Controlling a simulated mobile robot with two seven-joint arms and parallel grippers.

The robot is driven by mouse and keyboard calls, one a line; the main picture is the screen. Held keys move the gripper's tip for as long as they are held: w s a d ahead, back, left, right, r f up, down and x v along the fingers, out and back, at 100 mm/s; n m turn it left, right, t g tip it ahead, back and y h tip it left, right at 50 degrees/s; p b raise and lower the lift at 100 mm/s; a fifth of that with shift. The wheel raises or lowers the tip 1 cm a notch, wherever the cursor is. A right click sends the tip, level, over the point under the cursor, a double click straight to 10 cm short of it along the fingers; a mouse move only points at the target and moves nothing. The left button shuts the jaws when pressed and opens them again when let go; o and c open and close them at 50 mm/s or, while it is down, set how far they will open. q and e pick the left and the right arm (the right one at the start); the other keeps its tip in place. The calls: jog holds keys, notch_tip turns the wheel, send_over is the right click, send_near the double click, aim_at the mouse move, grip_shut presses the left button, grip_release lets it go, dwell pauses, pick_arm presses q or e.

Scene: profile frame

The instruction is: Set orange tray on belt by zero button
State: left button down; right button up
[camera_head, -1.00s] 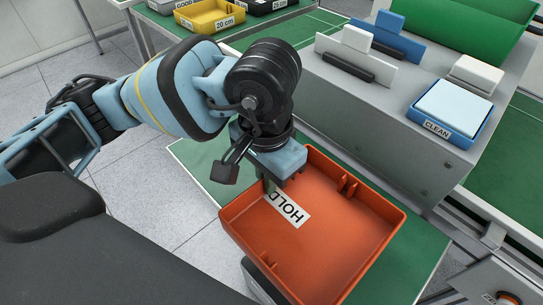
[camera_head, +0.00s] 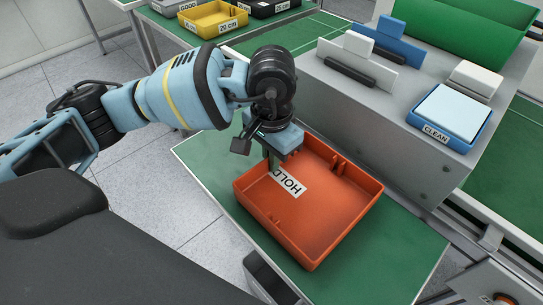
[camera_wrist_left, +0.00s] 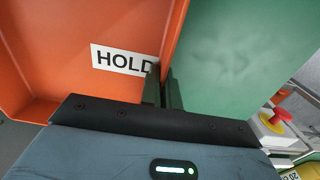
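My left gripper (camera_head: 275,160) is shut on the tray's far-left wall. In the left wrist view, one finger is inside the orange tray (camera_wrist_left: 80,75) by the label and the other is outside over the green. A panel with partly cut-off lettering, perhaps the zero button's (camera_head: 488,299), shows at the bottom right. My right gripper is not in view.
A grey machine (camera_head: 400,135) with upright plates stands behind the tray. A blue CLEAN tray (camera_head: 436,132) sits on it. A yellow tray (camera_head: 208,28) stands on a back table. In the left wrist view, a red button (camera_wrist_left: 283,114) on yellow is at the right.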

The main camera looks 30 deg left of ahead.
pick_arm(q)
jog(key=shift+f, duration=0.2)
jog(key=shift+f, duration=0.15)
jog(key=c, duration=1.6)
grip_release()
jog(key=shift+c, duration=0.2)
jog(key=shift+o, duration=0.2)
notch_tip(320, 180, up, 12)
jog(key=shift+r, duration=0.25)
